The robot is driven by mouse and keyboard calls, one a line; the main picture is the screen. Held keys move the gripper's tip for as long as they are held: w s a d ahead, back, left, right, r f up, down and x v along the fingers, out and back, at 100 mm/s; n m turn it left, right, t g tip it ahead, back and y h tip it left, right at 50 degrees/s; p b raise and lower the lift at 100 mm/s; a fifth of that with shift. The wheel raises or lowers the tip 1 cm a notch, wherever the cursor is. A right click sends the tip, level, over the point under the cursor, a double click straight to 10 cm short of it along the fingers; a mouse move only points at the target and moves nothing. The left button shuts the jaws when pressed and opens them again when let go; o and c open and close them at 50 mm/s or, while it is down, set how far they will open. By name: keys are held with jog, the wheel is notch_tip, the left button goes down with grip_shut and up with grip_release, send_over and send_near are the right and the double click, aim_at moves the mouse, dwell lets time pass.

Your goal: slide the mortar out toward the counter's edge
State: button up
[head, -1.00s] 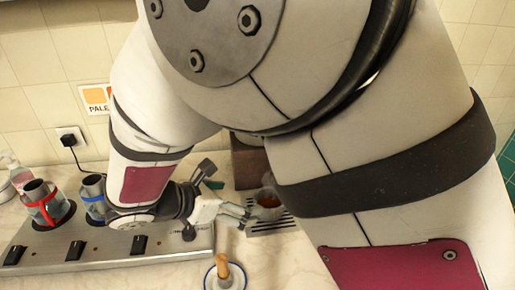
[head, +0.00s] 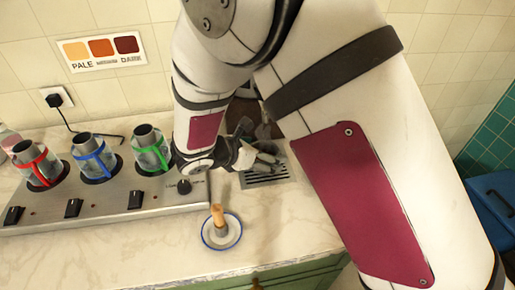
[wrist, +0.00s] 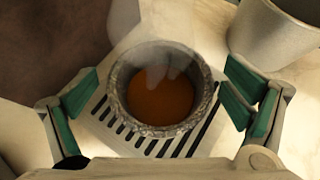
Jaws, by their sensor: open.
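Gaps show between cup and pads. In the head view my gripper mostly hides this cup.
A metal heater unit (head: 110,205) with several glass holders stands left of the mortar. The drip grate (head: 262,181) lies under the cup. A pale vessel (wrist: 272,32) is at the wrist view's upper right.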

jog(key=shift+d, duration=0.1)
jog(key=shift+c, duration=0.5)
jog(key=c, duration=1.6)
jog(key=shift+c, duration=0.2)
jog(key=shift+s, duration=0.1)
